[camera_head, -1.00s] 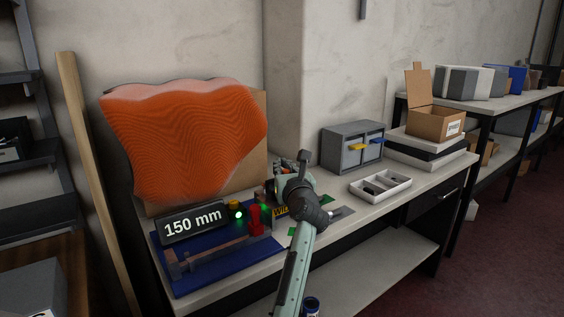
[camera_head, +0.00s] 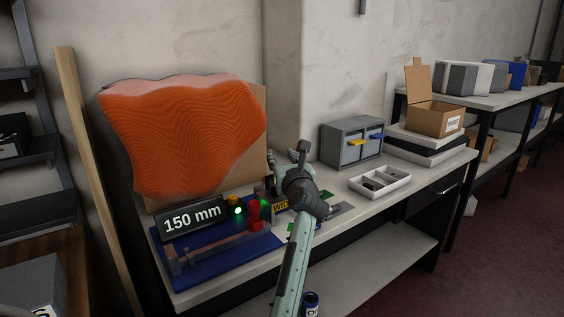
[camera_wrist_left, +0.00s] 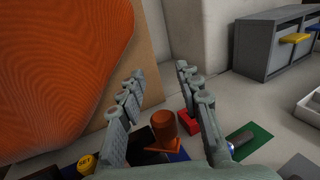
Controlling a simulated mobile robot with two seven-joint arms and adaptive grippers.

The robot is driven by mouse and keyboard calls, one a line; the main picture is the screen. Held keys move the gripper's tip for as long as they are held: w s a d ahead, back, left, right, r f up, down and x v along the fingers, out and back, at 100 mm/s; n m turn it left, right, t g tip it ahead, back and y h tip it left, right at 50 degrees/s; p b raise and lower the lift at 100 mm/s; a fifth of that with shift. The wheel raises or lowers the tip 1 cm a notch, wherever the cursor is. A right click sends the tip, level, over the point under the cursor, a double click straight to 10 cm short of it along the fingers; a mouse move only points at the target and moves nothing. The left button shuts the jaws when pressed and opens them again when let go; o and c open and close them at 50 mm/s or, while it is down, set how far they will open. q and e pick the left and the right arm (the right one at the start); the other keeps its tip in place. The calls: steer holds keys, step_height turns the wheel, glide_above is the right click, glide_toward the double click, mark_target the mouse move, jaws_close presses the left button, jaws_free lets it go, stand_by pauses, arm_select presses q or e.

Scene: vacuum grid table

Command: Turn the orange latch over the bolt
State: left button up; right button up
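My left gripper (camera_head: 287,156) is open and empty above the bench, with its fingers spread; the left wrist view also shows its two fingers (camera_wrist_left: 160,72) apart. In that view an orange-brown round knob on a flat orange piece (camera_wrist_left: 163,127), which looks like the latch, lies low between the fingers, apart from them. A red block (camera_wrist_left: 190,121) is beside it, partly behind the right finger. In the head view a red upright part (camera_head: 255,213) stands on the blue base (camera_head: 225,268), left of my gripper. I cannot make out the bolt. My right gripper is not in view.
A "150 mm" display (camera_head: 193,219) stands at the back of the blue base. A large orange rippled panel (camera_head: 185,135) leans behind. To the right are a white divided tray (camera_head: 380,183) and a grey drawer cabinet (camera_head: 351,146). The bench front at right is clear.

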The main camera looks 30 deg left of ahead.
arm_select(q)
step_height(320, 180, up, 9)
stand_by(0.3)
steer(key=shift+f, duration=0.1)
